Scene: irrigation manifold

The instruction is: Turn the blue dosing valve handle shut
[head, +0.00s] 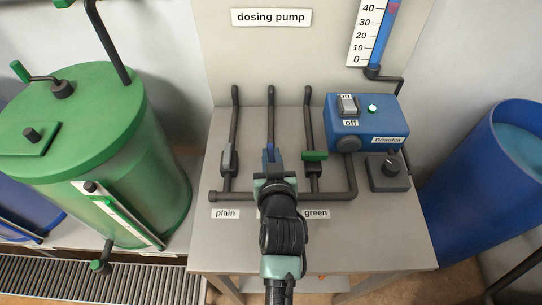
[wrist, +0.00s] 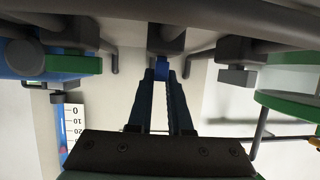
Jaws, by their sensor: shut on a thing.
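The blue dosing valve handle (head: 270,153) is on the middle of three pipes on the bench panel. Only a narrow blue part shows above my gripper (head: 271,168), and it looks roughly in line with its pipe. My gripper is shut on this handle, reaching in from the front. In the wrist view, the blue handle (wrist: 161,70) shows at the tips of the two long fingers (wrist: 168,80), under a dark valve body. Much of the handle and the label below it are hidden by my gripper.
A grey handle (head: 229,160) on the left pipe lies along it. A green handle (head: 315,156) on the right pipe lies across it. A blue pump box (head: 362,122) and a dark knob box (head: 389,172) stand right. A green tank (head: 110,160) stands left, a blue barrel (head: 490,170) far right.

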